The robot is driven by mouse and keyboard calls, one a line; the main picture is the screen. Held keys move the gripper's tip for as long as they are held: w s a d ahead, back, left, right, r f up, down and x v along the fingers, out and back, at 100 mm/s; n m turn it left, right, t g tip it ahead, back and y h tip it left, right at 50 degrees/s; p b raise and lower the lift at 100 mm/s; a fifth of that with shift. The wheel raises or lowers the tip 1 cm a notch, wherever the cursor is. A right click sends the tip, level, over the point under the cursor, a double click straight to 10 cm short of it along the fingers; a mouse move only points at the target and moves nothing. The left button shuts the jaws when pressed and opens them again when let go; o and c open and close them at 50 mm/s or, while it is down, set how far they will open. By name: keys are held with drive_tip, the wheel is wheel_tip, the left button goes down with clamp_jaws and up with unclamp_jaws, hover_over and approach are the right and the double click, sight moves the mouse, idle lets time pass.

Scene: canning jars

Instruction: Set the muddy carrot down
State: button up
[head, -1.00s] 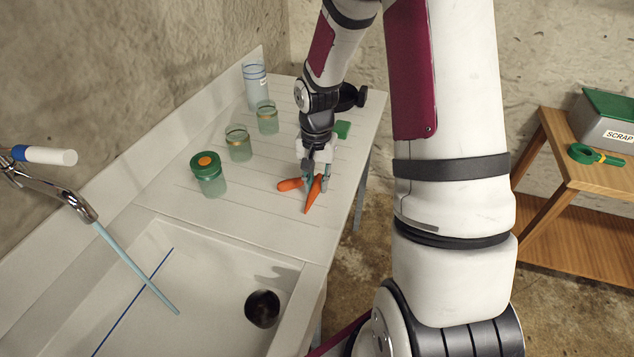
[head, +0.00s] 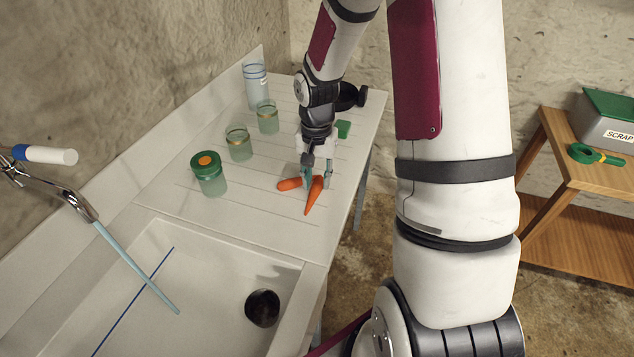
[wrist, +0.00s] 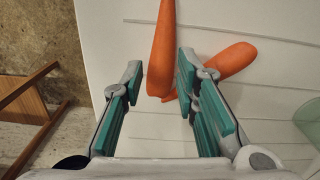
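Two orange carrots lie on the white draining board. The pointed carrot (head: 315,196) points toward the sink; it also shows in the wrist view (wrist: 162,50). The blunter carrot (head: 289,184) lies beside it to the left and shows at right in the wrist view (wrist: 228,62). No mud can be made out on either. My gripper (head: 316,178) is low over the board, its teal-padded fingers (wrist: 160,72) spread on both sides of the pointed carrot's thick end, with gaps showing. The carrots meet or nearly meet near that end.
A green-lidded jar (head: 209,178), two open jars (head: 239,147) (head: 267,120) and a tall clear container (head: 256,88) stand left of my gripper. A green block (head: 343,129) lies behind it. The sink (head: 190,270) is in front; the board's right edge is close.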

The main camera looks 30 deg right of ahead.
sight(317, 186)
drive_tip(key=s+a+r+n+t+h, duration=0.1)
drive_tip(key=s+a+r+n, duration=0.2)
drive_tip(key=r, duration=0.8)
drive_tip(key=s+a+r+n+t, duration=0.1)
drive_tip(key=s+a+r, duration=0.3)
drive_tip(key=r, duration=0.6)
drive_tip(key=s+a+r+n+t, duration=0.1)
drive_tip(key=s+a+r+n, duration=0.1)
drive_tip(key=s, duration=0.4)
drive_tip(key=s+a+r+n+t+y, duration=0.1)
drive_tip(key=s+a+r+n+t, duration=0.1)
drive_tip(key=s, duration=0.5)
drive_tip(key=shift+a+r+n, duration=0.45)
drive_tip(key=shift+a+n, duration=0.35)
drive_tip(key=shift+a, duration=0.1)
